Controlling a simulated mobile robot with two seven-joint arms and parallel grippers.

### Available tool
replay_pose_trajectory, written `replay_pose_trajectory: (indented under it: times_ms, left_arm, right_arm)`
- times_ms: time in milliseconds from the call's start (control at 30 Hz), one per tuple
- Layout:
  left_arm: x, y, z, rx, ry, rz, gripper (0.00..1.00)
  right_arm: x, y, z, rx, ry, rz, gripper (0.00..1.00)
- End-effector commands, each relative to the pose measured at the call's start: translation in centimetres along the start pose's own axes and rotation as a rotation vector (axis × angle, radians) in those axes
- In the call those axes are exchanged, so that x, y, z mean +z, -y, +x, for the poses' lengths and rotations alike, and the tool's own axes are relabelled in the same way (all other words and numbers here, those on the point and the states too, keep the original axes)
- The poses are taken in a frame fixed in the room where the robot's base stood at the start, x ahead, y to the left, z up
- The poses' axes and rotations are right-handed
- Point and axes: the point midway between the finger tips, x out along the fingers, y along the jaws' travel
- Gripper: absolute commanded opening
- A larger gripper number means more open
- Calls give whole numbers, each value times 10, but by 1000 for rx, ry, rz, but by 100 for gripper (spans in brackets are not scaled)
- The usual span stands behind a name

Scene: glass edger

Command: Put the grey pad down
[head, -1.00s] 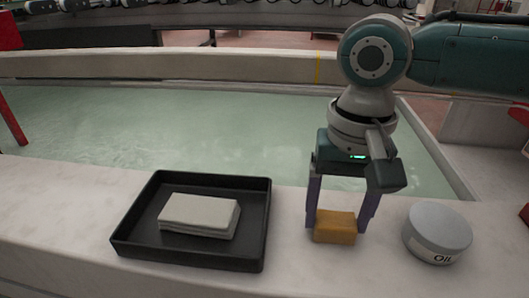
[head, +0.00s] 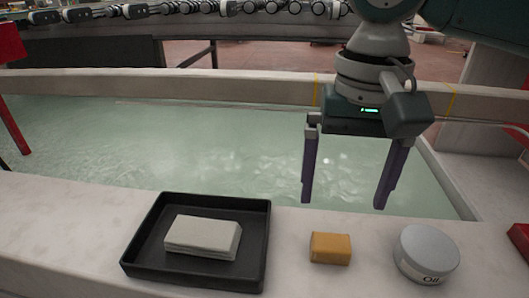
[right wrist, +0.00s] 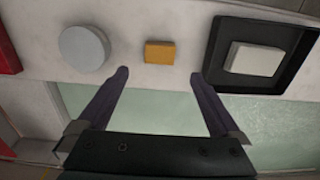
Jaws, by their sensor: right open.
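The grey pad (head: 202,236) lies flat inside the black tray (head: 262,243) at the left of the pale ledge. The pad and tray also show at the right of the right wrist view, the pad (right wrist: 253,59) inside the tray (right wrist: 217,45). My right gripper (head: 342,204) is open and empty, raised above and behind a small orange block (head: 330,248). The block lies on the ledge, apart from the fingers; it also shows between the fingertips in the right wrist view (right wrist: 160,52). My left gripper is not in view.
A round grey tin labelled Oil (head: 427,255) stands right of the orange block. A red object (head: 521,240) is at the right edge. Behind the ledge is a trough of greenish water (head: 200,140). Bare ledge lies between tray and block.

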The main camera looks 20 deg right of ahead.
Motion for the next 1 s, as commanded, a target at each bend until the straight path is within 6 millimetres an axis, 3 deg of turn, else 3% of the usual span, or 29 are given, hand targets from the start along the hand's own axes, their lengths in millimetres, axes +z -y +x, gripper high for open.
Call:
replay_pose_trajectory:
  times_ms: [100, 267, 367, 500, 633, 767, 1000]
  left_arm:
    - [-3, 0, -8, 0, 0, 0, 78]
    - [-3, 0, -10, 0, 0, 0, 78]
    - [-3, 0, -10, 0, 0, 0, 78]
    - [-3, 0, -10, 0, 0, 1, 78]
    - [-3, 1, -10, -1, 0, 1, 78]
    - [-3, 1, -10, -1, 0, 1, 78]
    - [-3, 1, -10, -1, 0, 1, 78]
  right_arm:
    - [0, 0, -20, -2, 0, 0, 100]
    - [8, 5, -21, -12, 3, -43, 100]
    - [30, 18, -4, -52, 3, -176, 100]
    - [82, 44, 22, -180, -30, -438, 100]
    - [120, 51, 34, -287, -112, -600, 100]
    - [140, 31, 39, -297, -212, -666, 100]
    - [151, -38, 42, -134, -303, -700, 100]
